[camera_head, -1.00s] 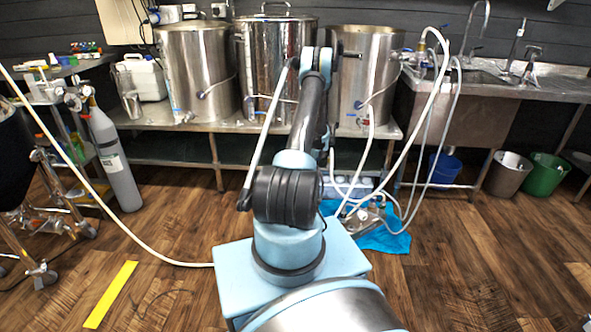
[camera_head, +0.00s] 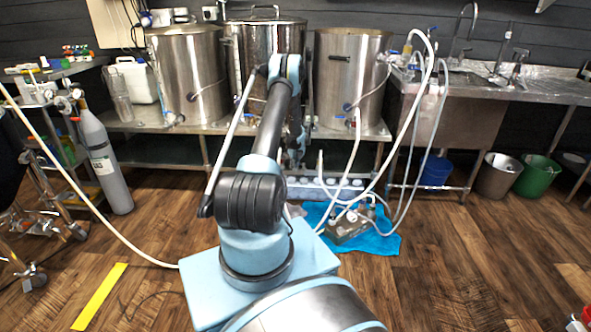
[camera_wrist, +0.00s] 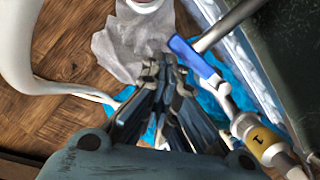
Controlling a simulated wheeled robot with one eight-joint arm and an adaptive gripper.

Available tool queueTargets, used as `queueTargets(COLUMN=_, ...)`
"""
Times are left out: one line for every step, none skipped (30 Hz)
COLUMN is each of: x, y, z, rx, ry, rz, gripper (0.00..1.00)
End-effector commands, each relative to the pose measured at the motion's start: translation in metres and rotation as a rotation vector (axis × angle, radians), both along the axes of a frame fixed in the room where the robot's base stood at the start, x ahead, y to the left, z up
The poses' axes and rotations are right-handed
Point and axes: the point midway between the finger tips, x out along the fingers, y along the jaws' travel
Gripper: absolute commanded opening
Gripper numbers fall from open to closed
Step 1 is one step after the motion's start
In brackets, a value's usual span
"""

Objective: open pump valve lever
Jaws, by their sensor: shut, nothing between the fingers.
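In the wrist view a blue valve lever (camera_wrist: 193,55) sits on a metal valve body with a yellow band (camera_wrist: 263,142). My gripper (camera_wrist: 163,66) is shut and empty. Its fingertips are just left of the lever in the picture; contact cannot be told. In the head view my gripper (camera_head: 296,156) hangs down in front of the kettle bench, partly hidden by my arm. The pump (camera_head: 350,224) sits on a blue cloth (camera_head: 383,242) on the floor, with hoses around it. The lever cannot be made out in the head view.
White hoses (camera_head: 409,125) loop from the right kettle (camera_head: 347,80) and sink towards the pump. A grey gas cylinder (camera_head: 105,162) stands at the left. Buckets (camera_head: 498,175) stand under the sink. The wooden floor at the front right is mostly clear.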

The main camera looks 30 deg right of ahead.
Motion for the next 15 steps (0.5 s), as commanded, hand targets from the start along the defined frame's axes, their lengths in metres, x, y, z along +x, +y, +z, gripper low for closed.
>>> queueTargets(x=0.002, y=0.0002, z=0.0, rx=0.0, ry=0.0, rz=0.0, gripper=0.0)
queueTargets(x=0.0028, y=0.0002, z=0.0001, rx=0.0, ry=0.0, rz=0.0, gripper=0.0)
queueTargets(x=0.0038, y=0.0001, z=0.0001, rx=0.0, ry=0.0, rz=0.0, gripper=0.0)
queueTargets(x=0.0045, y=0.0001, z=0.0001, rx=0.0, ry=0.0, rz=0.0, gripper=0.0)
queueTargets(x=0.0051, y=0.0001, z=0.0001, rx=0.0, ry=0.0, rz=0.0, gripper=0.0)
queueTargets(x=0.0058, y=0.0, z=0.0002, rx=0.0, ry=0.0, rz=0.0, gripper=0.0)
queueTargets(x=0.0062, y=0.0, z=0.0002, rx=0.0, ry=0.0, rz=0.0, gripper=0.0)
queueTargets(x=0.0067, y=0.0, z=0.0002, rx=0.0, ry=0.0, rz=0.0, gripper=0.0)
queueTargets(x=0.0072, y=0.0, z=0.0002, rx=0.0, ry=0.0, rz=0.0, gripper=0.0)
queueTargets(x=0.0074, y=-0.0001, z=0.0003, rx=0.0, ry=0.0, rz=0.0, gripper=0.0)
queueTargets(x=0.0076, y=-0.0001, z=0.0002, rx=0.0, ry=0.0, rz=0.0, gripper=0.0)
queueTargets(x=0.0078, y=-0.0002, z=0.0003, rx=0.0, ry=0.0, rz=0.0, gripper=0.0)
queueTargets(x=0.0079, y=-0.0001, z=0.0003, rx=0.0, ry=0.0, rz=0.0, gripper=0.0)
queueTargets(x=0.0079, y=-0.0002, z=0.0002, rx=0.0, ry=0.0, rz=0.0, gripper=0.0)
queueTargets(x=0.0079, y=-0.0002, z=0.0002, rx=0.0, ry=0.0, rz=0.0, gripper=0.0)
